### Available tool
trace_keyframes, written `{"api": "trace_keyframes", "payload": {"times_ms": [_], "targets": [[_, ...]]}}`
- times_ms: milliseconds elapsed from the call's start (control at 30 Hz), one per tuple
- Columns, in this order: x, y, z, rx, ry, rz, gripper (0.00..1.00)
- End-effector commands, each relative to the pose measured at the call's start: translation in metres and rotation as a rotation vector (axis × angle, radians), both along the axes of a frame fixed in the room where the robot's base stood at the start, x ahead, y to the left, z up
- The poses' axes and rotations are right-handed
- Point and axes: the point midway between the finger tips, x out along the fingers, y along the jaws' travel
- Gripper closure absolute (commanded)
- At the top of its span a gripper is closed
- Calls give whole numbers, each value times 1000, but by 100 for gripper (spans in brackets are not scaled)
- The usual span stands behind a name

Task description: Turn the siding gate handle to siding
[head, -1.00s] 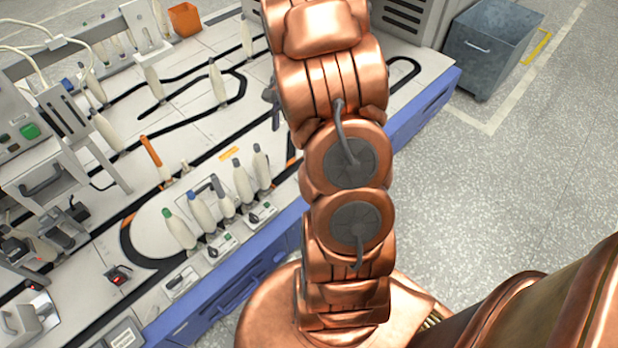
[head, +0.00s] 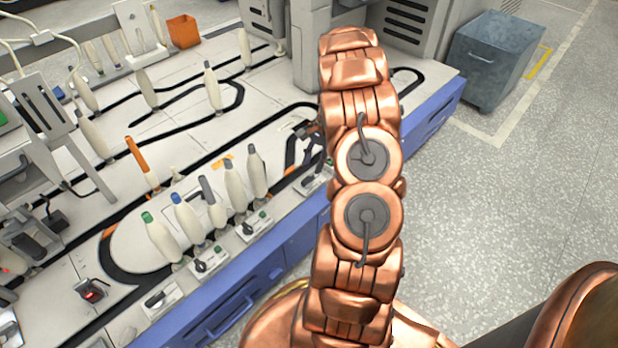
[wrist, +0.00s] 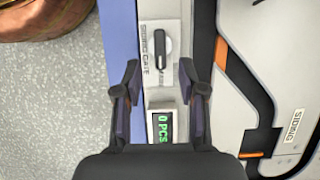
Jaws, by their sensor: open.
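The siding gate handle (wrist: 159,48) is a black lever on a light plate lettered "SIDING GATE". It shows in the wrist view, lying nearly lengthwise in the picture just beyond my fingertips. My gripper (wrist: 160,80) is open and empty, its two dark fingers apart on either side of the strip below the handle. The handle looks untouched. In the head view my gripper (head: 309,130) is a small dark shape at the left of my copper arm, over the bench's front part. The arm hides part of the bench there.
A green "0 PCS" display (wrist: 165,125) sits between the fingers in the wrist view. A black track and a "SIDING" label (wrist: 292,125) are at right. In the head view, several bobbins stand left of my arm, including a green-topped one (head: 160,238). A grey bin (head: 495,60) stands on the floor.

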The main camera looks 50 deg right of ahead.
Motion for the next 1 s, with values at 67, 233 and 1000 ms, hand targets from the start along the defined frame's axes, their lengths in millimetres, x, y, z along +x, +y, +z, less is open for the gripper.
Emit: {"api": "trace_keyframes", "payload": {"times_ms": [67,233,1000], "targets": [[-1,5,-15,2,1,-1,59],[-1,14,-35,1,3,-1,59],[0,19,-46,-1,-1,0,88]]}}
